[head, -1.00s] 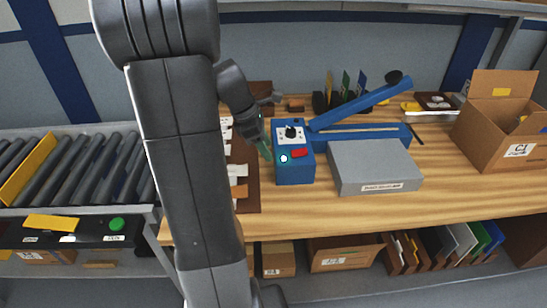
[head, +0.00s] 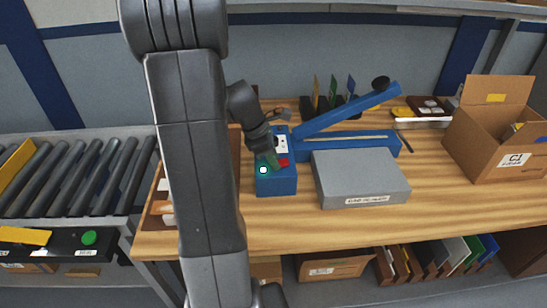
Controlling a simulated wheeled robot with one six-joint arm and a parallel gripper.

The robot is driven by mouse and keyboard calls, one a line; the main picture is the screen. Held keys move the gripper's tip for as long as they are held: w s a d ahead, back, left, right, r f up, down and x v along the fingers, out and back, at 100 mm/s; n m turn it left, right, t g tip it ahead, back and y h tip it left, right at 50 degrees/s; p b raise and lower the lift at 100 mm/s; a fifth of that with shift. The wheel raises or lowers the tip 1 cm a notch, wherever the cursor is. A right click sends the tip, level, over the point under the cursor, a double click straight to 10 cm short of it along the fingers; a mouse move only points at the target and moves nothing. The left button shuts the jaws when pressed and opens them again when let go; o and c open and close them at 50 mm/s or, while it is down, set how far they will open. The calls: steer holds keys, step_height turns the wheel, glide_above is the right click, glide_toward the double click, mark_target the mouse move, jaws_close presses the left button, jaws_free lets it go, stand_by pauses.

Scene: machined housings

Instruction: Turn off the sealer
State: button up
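The sealer is a blue machine with a raised blue lever arm (head: 350,108), a long blue base (head: 375,145) and a blue control box (head: 278,186) at its left end. On the box top I see a white panel (head: 281,145), a red switch (head: 283,162) and a lit, pale green-white lamp (head: 263,170). My gripper (head: 273,160) is over the box top, its tip close beside the red switch. I cannot tell whether it touches. It covers part of the panel, and the knob is hidden. Its finger opening is not clear from this angle.
A grey labelled box (head: 360,178) stands right of the control box. An open cardboard carton (head: 488,138) is at the right on the wooden bench (head: 440,200). Small upright coloured items stand behind the sealer. A roller conveyor (head: 70,175) is at the left.

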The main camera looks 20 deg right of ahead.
mark_target(280, 162)
steer(key=shift+d+r+y+p, duration=0.1)
steer(key=shift+r+y+p, duration=0.25)
steer(key=shift+p, duration=0.6)
steer(key=y+p, duration=0.1)
steer(key=p, duration=0.1)
steer(key=y+p, duration=0.1)
steer(key=p, duration=0.1)
steer(key=shift+s+d+r+t, duration=0.15)
steer(key=shift+d+t, duration=0.15)
steer(key=shift+d, duration=0.05)
steer(key=shift+d+f+y+p, duration=0.2)
steer(key=shift+d+y+p, duration=0.05)
steer(key=shift+y+p, duration=0.65)
steer(key=shift+o, duration=0.2)
steer(key=shift+t, duration=0.3)
steer(key=shift+c, duration=0.2)
steer(key=o, duration=1)
steer(key=shift+r, duration=0.1)
step_height(280, 162, up, 14)
steer(key=b, duration=0.2)
steer(key=shift+d+f, duration=0.2)
steer(key=shift+d, duration=0.05)
